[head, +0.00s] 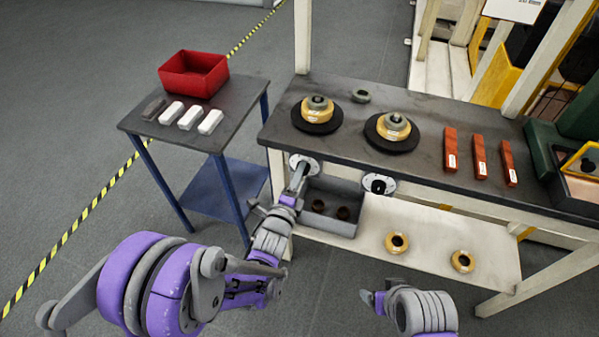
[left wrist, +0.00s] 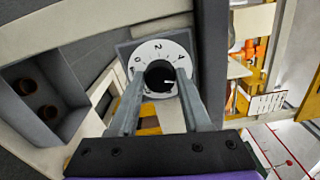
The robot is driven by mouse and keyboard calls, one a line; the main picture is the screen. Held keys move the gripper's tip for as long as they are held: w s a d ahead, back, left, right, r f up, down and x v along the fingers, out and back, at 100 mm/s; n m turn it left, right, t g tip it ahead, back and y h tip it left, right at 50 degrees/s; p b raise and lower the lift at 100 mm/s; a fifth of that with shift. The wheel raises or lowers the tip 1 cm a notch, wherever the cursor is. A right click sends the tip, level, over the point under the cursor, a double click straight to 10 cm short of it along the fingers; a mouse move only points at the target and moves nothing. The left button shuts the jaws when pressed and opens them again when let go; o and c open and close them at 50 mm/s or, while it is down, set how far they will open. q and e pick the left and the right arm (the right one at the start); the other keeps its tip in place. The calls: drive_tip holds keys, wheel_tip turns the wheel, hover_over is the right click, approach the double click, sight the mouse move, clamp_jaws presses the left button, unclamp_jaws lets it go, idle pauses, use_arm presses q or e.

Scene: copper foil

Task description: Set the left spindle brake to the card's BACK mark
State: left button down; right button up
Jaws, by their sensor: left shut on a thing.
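The left spindle brake is a black knob (left wrist: 158,74) on a white numbered dial (left wrist: 148,50), seen in the left wrist view. The dial's 2 is at the top, with a 4 to its right. A short white line on the knob points right. My left gripper (left wrist: 160,84) is shut on this knob, one finger on each side. In the head view the left dial (head: 293,159) is on the bench front, partly behind my left gripper (head: 302,170). A white card (head: 515,8) at the top edge is cut off; its text is unreadable. My right gripper (head: 372,300) is low, away from the bench.
The right dial (head: 379,184) is on the same bench front. Two spools (head: 317,112) (head: 392,130) and several copper-coloured bars (head: 480,157) are on the benchtop (head: 425,165). A grey bin (head: 328,225) is below the left dial. A side table (head: 225,133) holds a red bin (head: 194,75).

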use_arm(q)
drive_tip(key=shift+m+p, duration=1.15)
drive_tip(key=shift+m, duration=2.55)
drive_tip(key=shift+c, duration=1.8)
unclamp_jaws()
drive_tip(key=b+v, duration=0.2)
drive_tip(key=v, duration=0.8)
drive_tip(key=shift+s, duration=0.4)
